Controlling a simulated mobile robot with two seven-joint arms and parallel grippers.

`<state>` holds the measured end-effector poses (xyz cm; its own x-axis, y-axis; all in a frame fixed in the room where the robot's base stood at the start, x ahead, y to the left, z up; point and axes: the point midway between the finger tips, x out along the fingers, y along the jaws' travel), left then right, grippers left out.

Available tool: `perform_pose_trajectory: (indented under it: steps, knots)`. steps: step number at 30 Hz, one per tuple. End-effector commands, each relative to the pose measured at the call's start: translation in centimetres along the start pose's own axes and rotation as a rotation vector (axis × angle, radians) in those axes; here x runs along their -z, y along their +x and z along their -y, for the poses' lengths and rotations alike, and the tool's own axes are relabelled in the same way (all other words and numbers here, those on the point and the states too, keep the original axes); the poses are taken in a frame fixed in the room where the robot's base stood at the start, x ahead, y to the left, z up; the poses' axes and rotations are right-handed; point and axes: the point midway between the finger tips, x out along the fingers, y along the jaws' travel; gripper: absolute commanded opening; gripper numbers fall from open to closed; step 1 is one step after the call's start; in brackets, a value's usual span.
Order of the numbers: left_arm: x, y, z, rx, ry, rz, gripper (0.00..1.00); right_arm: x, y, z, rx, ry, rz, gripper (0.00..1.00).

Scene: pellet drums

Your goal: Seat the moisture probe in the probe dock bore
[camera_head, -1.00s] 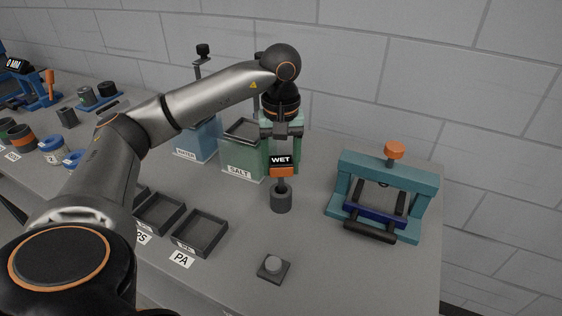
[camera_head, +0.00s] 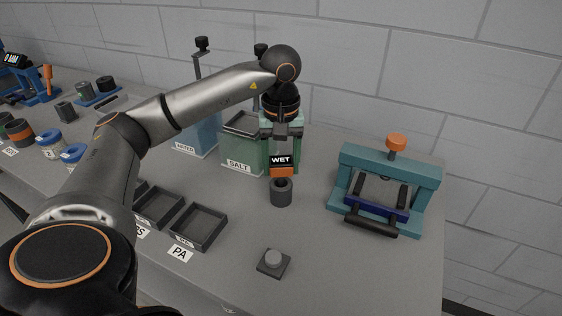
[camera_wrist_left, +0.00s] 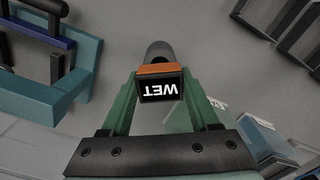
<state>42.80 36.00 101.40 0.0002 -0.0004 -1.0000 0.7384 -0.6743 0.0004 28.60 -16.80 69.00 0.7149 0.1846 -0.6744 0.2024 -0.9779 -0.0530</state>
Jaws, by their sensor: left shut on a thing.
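The moisture probe (camera_head: 281,171) has a black head reading WET and an orange collar. It is upright in my left gripper (camera_head: 282,155), whose jaws are shut on its head. The probe dock (camera_head: 281,195), a dark grey upright cylinder, stands directly below the collar. Only a small gap shows between collar and dock rim, and I cannot tell how deep the shaft sits in the bore. In the left wrist view the probe (camera_wrist_left: 160,84) is between the green fingers, with the dock (camera_wrist_left: 158,50) just beyond the orange collar.
The SALT bin (camera_head: 240,148) stands close behind on the left. A teal press frame (camera_head: 390,180) with an orange knob is at the right. Open trays (camera_head: 200,226) lie front left, and a small square plate with a round knob (camera_head: 273,262) is in front.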

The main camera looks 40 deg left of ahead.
Motion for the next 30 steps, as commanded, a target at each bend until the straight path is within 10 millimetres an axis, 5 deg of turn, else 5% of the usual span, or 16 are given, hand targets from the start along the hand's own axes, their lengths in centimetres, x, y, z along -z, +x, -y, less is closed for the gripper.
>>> perform_pose_trajectory:
  steps: [30]
  knots:
    - [0.0, 1.8, 0.0, -0.001, 0.0, -0.001, 0.0, -1.0, 0.9, -0.1, 0.0, 0.0, 0.0, 0.97]
